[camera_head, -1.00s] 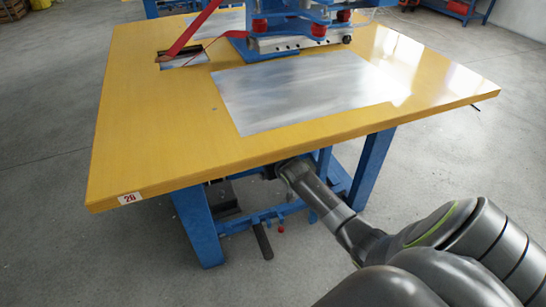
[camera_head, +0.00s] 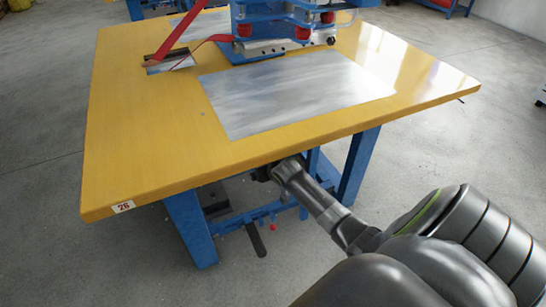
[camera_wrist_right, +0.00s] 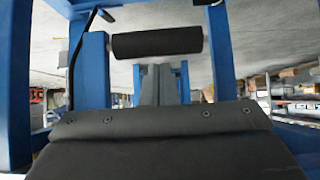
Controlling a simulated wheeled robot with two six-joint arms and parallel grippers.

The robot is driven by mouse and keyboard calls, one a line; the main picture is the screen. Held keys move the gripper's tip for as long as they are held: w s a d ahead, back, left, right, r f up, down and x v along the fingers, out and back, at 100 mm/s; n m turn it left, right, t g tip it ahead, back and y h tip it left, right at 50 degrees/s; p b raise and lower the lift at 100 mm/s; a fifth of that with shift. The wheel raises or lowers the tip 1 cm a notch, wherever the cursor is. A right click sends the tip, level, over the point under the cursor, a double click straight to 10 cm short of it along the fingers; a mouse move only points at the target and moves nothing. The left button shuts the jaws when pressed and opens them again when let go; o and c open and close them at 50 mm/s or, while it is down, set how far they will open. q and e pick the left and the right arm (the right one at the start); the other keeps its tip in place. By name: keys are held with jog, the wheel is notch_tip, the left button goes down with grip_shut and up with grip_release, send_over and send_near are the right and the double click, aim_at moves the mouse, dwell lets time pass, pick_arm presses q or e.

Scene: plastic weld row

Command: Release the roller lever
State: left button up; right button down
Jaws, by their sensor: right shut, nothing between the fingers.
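A black horizontal roller (camera_wrist_right: 157,43) shows in the right wrist view, between blue uprights. My right gripper (camera_wrist_right: 157,72) is shut and empty; its grey fingers point toward the roller and their tips appear just below it in the picture. I cannot tell whether they touch it. A dark panel with several screws fills the bottom of that view. In the head view my right arm reaches under the front edge of the table, and the right gripper (camera_head: 265,173) is mostly hidden there. The roller cannot be made out in the head view. My left gripper is not in view.
The yellow table (camera_head: 140,130) carries a grey metal plate (camera_head: 290,95) and a blue machine (camera_head: 285,25) with red parts. Blue legs (camera_head: 190,228) and a crossbar stand near my arm. A black pedal (camera_head: 255,240) hangs low. The floor in front is clear.

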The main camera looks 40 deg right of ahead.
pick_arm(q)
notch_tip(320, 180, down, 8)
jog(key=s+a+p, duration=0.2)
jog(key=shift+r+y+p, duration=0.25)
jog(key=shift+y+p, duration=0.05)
pick_arm(e)
jog(key=v, duration=0.9)
jog(key=shift+s+r, duration=0.25)
jog(key=shift+r, duration=0.05)
